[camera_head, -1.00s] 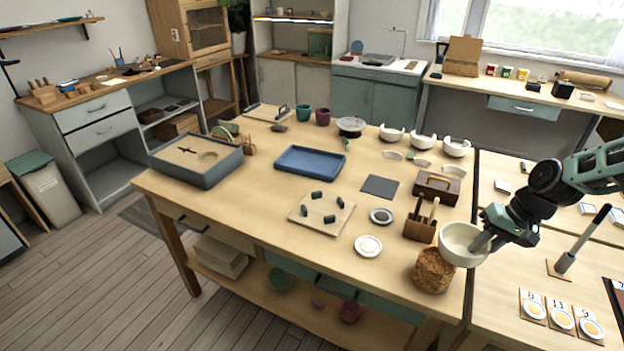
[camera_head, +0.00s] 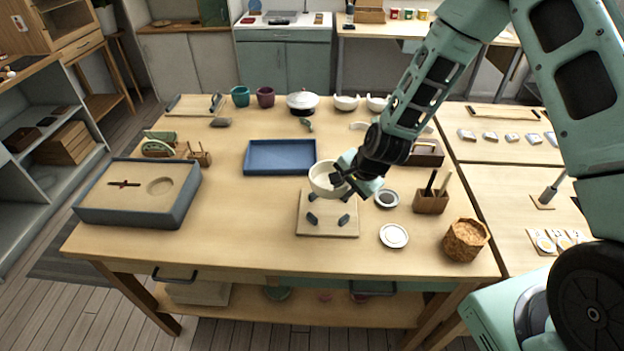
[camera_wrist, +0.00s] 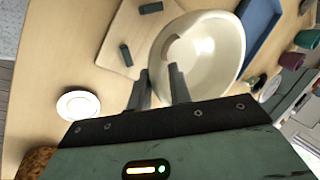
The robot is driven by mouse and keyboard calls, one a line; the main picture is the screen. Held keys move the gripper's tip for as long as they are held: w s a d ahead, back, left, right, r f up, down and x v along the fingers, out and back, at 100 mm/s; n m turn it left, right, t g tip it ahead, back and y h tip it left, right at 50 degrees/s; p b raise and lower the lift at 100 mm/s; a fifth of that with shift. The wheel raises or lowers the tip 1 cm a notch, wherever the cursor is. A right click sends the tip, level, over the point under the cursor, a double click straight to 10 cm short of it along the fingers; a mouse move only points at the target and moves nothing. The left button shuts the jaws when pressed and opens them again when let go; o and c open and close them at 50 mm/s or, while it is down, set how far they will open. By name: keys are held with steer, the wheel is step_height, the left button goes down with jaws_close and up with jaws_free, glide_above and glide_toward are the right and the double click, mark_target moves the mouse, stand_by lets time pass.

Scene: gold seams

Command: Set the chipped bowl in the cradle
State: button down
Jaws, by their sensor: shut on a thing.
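The white bowl (camera_head: 322,181) is held in my gripper (camera_head: 343,180) by its rim. In the wrist view the bowl (camera_wrist: 215,62) lies beyond the fingers (camera_wrist: 160,85), with a brownish patch inside its rim. The cradle, a pale square board (camera_head: 328,232) with dark upright pads, lies on the table. In the head view the bowl overlaps the board's far edge and hides part of the far pads. It appears to be above the board; the exact gap cannot be told. The board also shows beside the bowl in the wrist view (camera_wrist: 118,52).
A blue tray (camera_head: 280,152) lies behind the cradle. A white saucer (camera_head: 394,236), a dark-centred dish (camera_head: 387,198), a tool holder (camera_head: 430,202) and a cork-like pot (camera_head: 464,241) stand to the right. A sand box (camera_head: 140,208) is at the left. Table between box and cradle is clear.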

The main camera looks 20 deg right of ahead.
steer(key=shift+w+a+f, duration=0.1)
steer(key=shift+a+f, duration=0.05)
steer(key=shift+f+b, duration=1.7)
steer(key=shift+f, duration=0.45)
steer(key=shift+f+b, duration=0.95)
steer(key=shift+f, duration=0.15)
stand_by(1.7)
steer(key=shift+r, duration=0.15)
steer(key=shift+r+p, duration=1.7)
steer(key=shift+r, duration=0.5)
steer(key=shift+f, duration=0.2)
steer(key=shift+f+b, duration=1)
steer(key=shift+f, duration=0.15)
